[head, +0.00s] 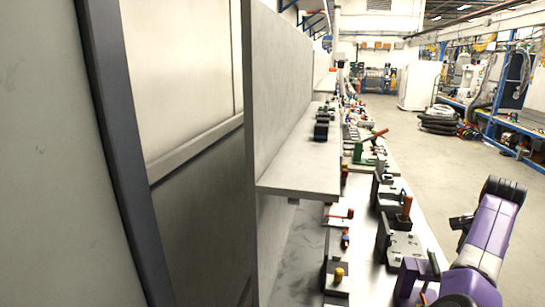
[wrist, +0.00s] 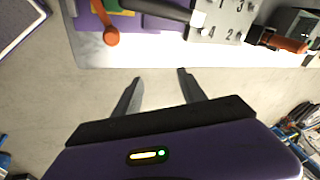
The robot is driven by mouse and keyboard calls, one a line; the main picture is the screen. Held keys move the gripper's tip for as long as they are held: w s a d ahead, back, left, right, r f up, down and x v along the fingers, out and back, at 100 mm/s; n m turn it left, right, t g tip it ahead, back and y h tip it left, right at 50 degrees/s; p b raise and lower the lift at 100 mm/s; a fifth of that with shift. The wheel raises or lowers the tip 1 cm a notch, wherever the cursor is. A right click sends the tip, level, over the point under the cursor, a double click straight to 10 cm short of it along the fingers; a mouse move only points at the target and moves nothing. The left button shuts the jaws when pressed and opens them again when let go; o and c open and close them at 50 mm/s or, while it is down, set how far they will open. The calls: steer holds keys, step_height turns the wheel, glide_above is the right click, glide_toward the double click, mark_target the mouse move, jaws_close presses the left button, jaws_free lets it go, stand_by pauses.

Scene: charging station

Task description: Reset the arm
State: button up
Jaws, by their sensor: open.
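My gripper (wrist: 160,84) shows in the wrist view with its two dark fingers spread apart. Nothing is between the fingers, only the pale floor beyond them. The fingertips point toward the near edge of a light workbench (wrist: 150,55) and appear apart from it. In the head view my purple arm (head: 490,240) is bent at the lower right, beside the workbench (head: 372,285). The gripper's fingers cannot be made out in the head view.
Black fixtures (head: 405,245) and a green clamp (head: 365,156) crowd the bench. A grey shelf (head: 300,178) overhangs it, with a tall panel (head: 290,60) behind. In the wrist view, a numbered grey plate (wrist: 222,22) lies near the bench edge. Open floor (head: 450,165) lies to the right.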

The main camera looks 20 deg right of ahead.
steer(key=d+r+n+t+h, duration=0.1)
steer(key=d+r+n+h, duration=0.1)
steer(key=d+h, duration=0.3)
steer(key=s+a+f+n+t, duration=0.1)
steer(key=s+a+n+t, duration=0.3)
steer(key=a, duration=0.8)
steer(key=s+a+n+t, duration=0.1)
steer(key=a+n+t, duration=0.5)
steer(key=a, duration=0.5)
steer(key=s+a+f+n+t, duration=0.1)
steer(key=s+a+n+t, duration=0.4)
steer(key=a, duration=0.7)
steer(key=s+a+f+n+g+y, duration=0.1)
steer(key=s+a+n+g+y, duration=0.2)
steer(key=s+a+y, duration=0.5)
steer(key=s+a+n, duration=0.1)
steer(key=s+a, duration=1.2)
steer(key=a, duration=0.1)
steer(key=shift+f, duration=0.25)
